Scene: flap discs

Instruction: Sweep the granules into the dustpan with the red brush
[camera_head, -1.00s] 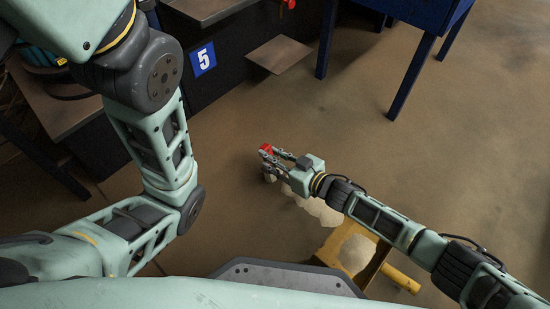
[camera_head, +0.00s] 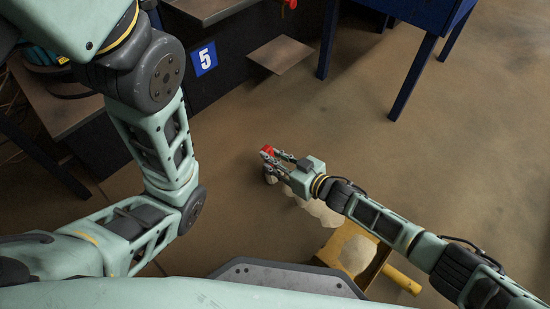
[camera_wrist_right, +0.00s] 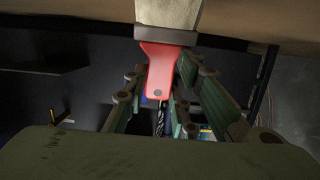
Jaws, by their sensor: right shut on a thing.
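The red brush (camera_head: 267,150) is in my right gripper (camera_head: 272,160), low over the floor in the middle of the head view. The right wrist view shows its red handle (camera_wrist_right: 159,70) between the fingers, with a dark ferrule and pale bristles (camera_wrist_right: 168,14) beyond. My right gripper is shut on the handle. Pale granules (camera_head: 322,212) lie on the floor under and beside the right gripper, partly hidden by it. The yellow dustpan (camera_head: 332,247) with a yellow handle (camera_head: 402,279) holds more pale granules (camera_head: 357,254); my right forearm passes over it. My left gripper is out of view.
A blue-legged table (camera_head: 411,72) stands at the upper right. A dark bench with a blue number 5 sign (camera_head: 203,59) and a flat brown panel (camera_head: 280,54) are at the upper left. The floor at right is clear.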

